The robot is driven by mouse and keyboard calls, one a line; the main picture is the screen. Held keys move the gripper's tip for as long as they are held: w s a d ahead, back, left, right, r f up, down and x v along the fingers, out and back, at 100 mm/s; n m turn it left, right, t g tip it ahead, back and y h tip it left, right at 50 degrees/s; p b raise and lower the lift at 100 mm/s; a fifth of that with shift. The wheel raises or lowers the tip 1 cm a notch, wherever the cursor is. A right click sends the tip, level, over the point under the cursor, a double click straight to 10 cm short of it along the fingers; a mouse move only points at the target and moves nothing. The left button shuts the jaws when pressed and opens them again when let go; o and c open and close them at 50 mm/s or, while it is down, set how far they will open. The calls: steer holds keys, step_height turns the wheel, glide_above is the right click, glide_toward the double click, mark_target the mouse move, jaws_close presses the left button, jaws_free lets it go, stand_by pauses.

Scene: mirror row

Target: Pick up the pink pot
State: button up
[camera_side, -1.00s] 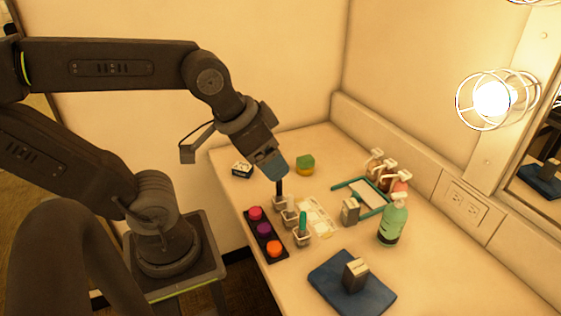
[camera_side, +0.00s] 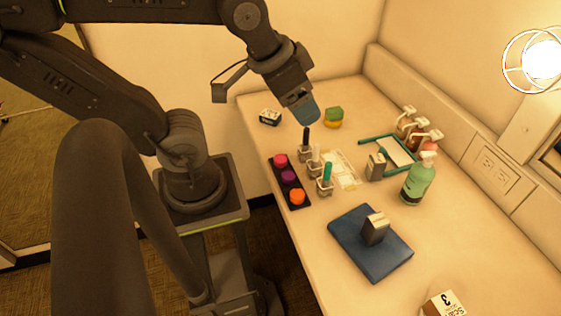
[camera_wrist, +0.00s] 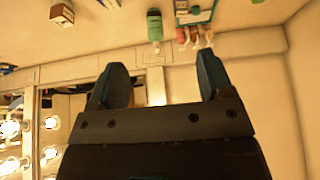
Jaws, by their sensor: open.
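The pink pot (camera_side: 280,160) sits in a dark tray (camera_side: 290,182) near the left edge of the counter, at the tray's far end. A purple pot (camera_side: 289,177) and an orange pot (camera_side: 297,197) sit in the same tray, nearer the camera. My gripper (camera_side: 306,115) is above the back of the counter, behind and right of the pink pot and apart from it. In the wrist view my gripper (camera_wrist: 160,85) is open with nothing between its fingers. The pink pot does not show in the wrist view.
Holders with brushes (camera_side: 325,178) stand right of the tray. A black-and-white box (camera_side: 270,117) and a green-yellow sponge (camera_side: 333,117) are at the back.

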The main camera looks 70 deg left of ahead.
steer(key=shift+a, duration=0.1)
steer(key=shift+c, duration=0.4)
steer(key=m+g, duration=0.6)
steer(key=m, duration=1.5)
glide_above(280, 158)
steer(key=f, duration=2.5)
steer(key=shift+s+f, duration=0.35)
steer(key=shift+f, duration=0.05)
steer(key=shift+w+f, duration=0.2)
steer(key=shift+f, duration=1.15)
steer(key=shift+w+f, duration=0.2)
steer(key=shift+f, duration=1.15)
steer(key=shift+c, duration=0.4)
steer(key=c, duration=0.9)
